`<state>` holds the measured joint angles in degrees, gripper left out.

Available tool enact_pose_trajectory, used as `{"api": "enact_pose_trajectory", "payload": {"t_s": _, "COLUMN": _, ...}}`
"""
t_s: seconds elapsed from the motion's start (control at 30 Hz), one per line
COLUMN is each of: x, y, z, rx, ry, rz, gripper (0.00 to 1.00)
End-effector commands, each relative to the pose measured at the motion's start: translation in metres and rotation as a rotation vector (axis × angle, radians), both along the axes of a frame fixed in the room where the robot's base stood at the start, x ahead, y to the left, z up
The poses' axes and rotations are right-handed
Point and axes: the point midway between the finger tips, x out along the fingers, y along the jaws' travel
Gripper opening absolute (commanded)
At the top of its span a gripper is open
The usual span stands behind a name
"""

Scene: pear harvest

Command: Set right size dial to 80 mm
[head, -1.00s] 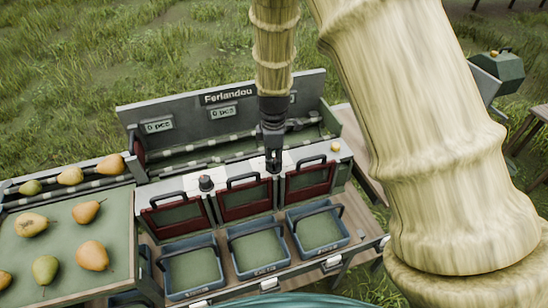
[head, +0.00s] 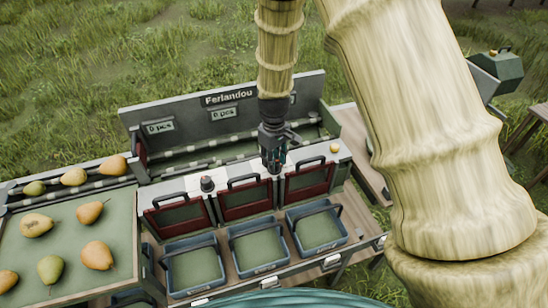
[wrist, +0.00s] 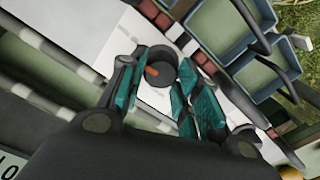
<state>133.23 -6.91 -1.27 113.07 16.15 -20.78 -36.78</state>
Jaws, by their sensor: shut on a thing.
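The right size dial (wrist: 157,79) is a round black knob with an orange pointer line, set on a white panel strip. It shows between my fingertips in the wrist view. My gripper (head: 273,169) points down at the white strip and is shut on this dial, with teal finger pads on either side of it. In the head view my gripper hides the dial. I cannot read a size scale or its value. A second black dial (head: 207,184) stands on the same strip to the left, apart from my gripper.
Red-framed flaps with black handles (head: 243,203) and blue crates (head: 258,245) stand in front of the strip. The Ferlandou back panel (head: 230,97) rises behind it. Pears lie on the green table (head: 70,245) at left. A yellow button (head: 334,148) is to the right.

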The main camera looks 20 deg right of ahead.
Motion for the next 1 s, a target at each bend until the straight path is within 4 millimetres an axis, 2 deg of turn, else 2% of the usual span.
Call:
{"api": "enact_pose_trajectory", "payload": {"t_s": 0.4, "x": 0.0004, "y": -0.0008, "z": 0.0002, "rx": -0.001, "ry": 0.000, "rz": -0.157, "gripper": 0.09}}
{"api": "enact_pose_trajectory", "payload": {"t_s": 0.87, "x": 0.0006, "y": -0.0007, "z": 0.0001, "rx": -0.001, "ry": 0.000, "rz": -0.170, "gripper": 0.09}}
{"api": "enact_pose_trajectory", "payload": {"t_s": 0.9, "x": 0.0006, "y": -0.0007, "z": 0.0001, "rx": -0.001, "ry": 0.000, "rz": -0.170, "gripper": 0.34}}
{"api": "enact_pose_trajectory", "payload": {"t_s": 1.0, "x": 0.0005, "y": -0.0005, "z": 0.0001, "rx": -0.001, "ry": 0.000, "rz": -0.170, "gripper": 0.53}}
